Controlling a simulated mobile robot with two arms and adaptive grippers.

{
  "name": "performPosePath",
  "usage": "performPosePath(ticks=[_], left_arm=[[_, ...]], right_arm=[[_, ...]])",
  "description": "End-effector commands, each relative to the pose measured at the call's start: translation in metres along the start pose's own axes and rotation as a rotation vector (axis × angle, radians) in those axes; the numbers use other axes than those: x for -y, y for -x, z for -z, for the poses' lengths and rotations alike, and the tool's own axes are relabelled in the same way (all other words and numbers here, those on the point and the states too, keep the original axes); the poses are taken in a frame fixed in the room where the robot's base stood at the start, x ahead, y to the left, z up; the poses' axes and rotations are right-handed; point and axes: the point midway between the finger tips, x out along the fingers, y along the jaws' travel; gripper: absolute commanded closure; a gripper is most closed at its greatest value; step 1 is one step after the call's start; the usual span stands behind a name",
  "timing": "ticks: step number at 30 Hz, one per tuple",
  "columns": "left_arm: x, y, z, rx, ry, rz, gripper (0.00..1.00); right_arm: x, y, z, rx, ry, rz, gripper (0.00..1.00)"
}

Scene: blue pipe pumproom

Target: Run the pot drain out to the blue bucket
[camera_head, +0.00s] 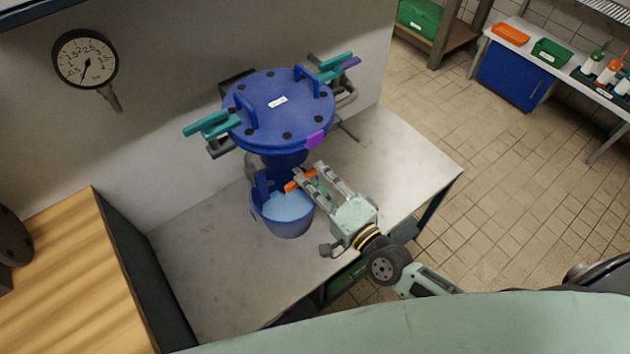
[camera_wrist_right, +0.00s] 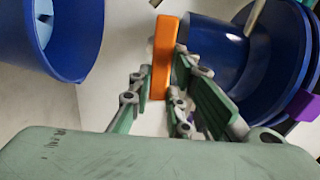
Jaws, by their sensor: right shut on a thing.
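The blue pot (camera_head: 275,138) with its bolted blue lid stands on the grey bench against the wall. The blue bucket (camera_head: 290,228) sits on the bench in front of and below it. Its inside shows a lighter blue area that looks like liquid. An orange handle (camera_head: 298,181) is at the pot's drain, beside the bucket rim. My right gripper (camera_head: 308,173) is shut on this handle. In the right wrist view the orange handle (camera_wrist_right: 162,58) lies between the fingers, with the bucket (camera_wrist_right: 85,45) left and the pot (camera_wrist_right: 212,50) right. My left gripper is out of view.
Teal-handled valves (camera_head: 212,124) flank the pot. A pressure gauge (camera_head: 86,60) hangs on the wall. A wooden top (camera_head: 55,270) stands left of the bench. The bench (camera_head: 405,150) is clear to the right, and the tiled floor beyond is open.

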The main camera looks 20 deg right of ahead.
Motion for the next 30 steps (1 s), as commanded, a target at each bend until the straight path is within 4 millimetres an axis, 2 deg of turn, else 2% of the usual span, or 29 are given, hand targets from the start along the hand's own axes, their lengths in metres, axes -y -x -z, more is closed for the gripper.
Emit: performPosePath(ticks=[9,23,24,30], left_arm=[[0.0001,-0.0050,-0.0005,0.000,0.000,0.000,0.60],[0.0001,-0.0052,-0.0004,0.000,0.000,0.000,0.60],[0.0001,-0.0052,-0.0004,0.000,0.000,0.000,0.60],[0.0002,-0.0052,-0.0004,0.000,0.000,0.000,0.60]], right_arm=[[-0.0033,0.0006,0.0000,0.000,-0.101,-0.003,1.00],[-0.0040,0.0009,-0.0004,0.000,-0.120,-0.005,1.00],[-0.0040,0.0009,-0.0005,0.000,-0.120,-0.006,0.81],[-0.0034,0.0007,-0.0004,0.000,-0.117,-0.004,0.64]])
